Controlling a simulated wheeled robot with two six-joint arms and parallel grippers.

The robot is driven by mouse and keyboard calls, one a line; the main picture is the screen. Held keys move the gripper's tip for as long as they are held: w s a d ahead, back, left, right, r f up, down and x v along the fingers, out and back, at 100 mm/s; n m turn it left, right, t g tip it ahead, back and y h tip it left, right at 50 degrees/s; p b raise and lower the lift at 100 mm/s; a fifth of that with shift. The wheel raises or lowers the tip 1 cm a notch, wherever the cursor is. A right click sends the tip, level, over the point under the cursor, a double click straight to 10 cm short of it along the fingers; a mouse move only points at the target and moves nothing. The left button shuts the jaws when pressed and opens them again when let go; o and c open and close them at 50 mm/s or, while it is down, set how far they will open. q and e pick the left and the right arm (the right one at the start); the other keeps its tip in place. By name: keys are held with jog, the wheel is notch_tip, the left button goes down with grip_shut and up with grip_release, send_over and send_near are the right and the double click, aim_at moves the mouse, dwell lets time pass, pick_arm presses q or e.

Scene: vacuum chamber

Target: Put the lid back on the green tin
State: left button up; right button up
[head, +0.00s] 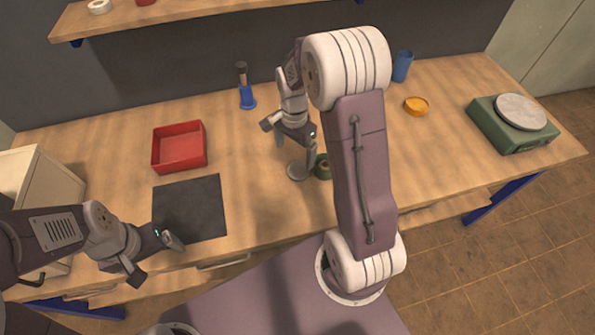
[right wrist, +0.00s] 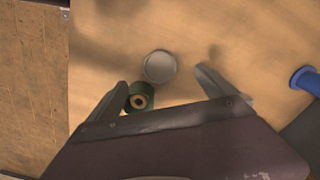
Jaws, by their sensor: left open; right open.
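The green tin (head: 322,166) stands on the bench, partly hidden by my right arm in the head view. In the right wrist view the green tin (right wrist: 136,103) shows a tan ring around a dark centre. A flat grey disc, apparently the lid (head: 297,171), lies just left of it; the lid also shows in the right wrist view (right wrist: 160,66). My right gripper (head: 292,141) is open above the bench by the lid and tin. In its wrist view, the left finger of the gripper (right wrist: 162,82) overlaps the tin. My left gripper (head: 154,256) is open and empty near the front edge.
A red tray (head: 203,157) and a dark mat (head: 190,208) lie at the left. A blue stand (head: 247,97) is behind, also in the right wrist view (right wrist: 305,80). A blue cup (head: 402,66), an orange round item (head: 416,106) and a green scale (head: 495,128) are right.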

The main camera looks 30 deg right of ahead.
aim_at(297, 171)
jog(key=shift+d+f, duration=0.1)
jog(key=shift+f, duration=1.85)
jog(key=f, duration=0.5)
jog(key=shift+d+f, duration=0.15)
jog(key=shift+d, duration=0.1)
jog(key=c, duration=1.4)
notch_tip(297, 171, up, 10)
jog(key=shift+r, duration=0.1)
